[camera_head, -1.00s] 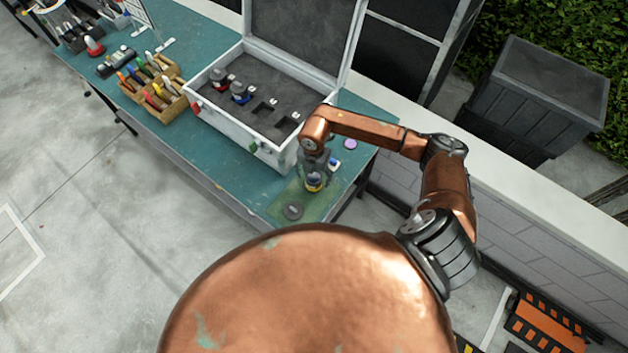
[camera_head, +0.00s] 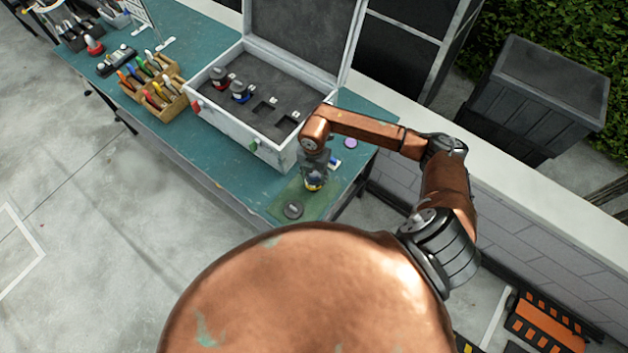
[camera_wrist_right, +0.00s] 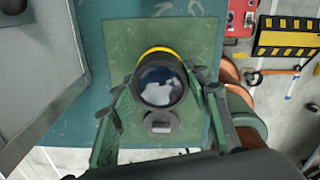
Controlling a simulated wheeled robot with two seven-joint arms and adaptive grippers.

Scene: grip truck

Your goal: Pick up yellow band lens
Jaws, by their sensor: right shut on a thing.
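The yellow band lens (camera_wrist_right: 160,82) is dark with a yellow ring and glossy glass facing the right wrist camera. It sits between the fingers of my right gripper (camera_wrist_right: 162,108), which is shut on it. In the head view the right gripper (camera_head: 313,178) is over the green mat (camera_head: 277,205) near the table's front right end, with the lens (camera_head: 313,185) mostly hidden by it. I cannot tell whether the lens touches the mat. My left gripper is not in view.
A dark round cap (camera_head: 293,211) lies on the mat. A wooden tool holder (camera_head: 166,105) stands left. A purple disc (camera_head: 350,144) lies right of the gripper.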

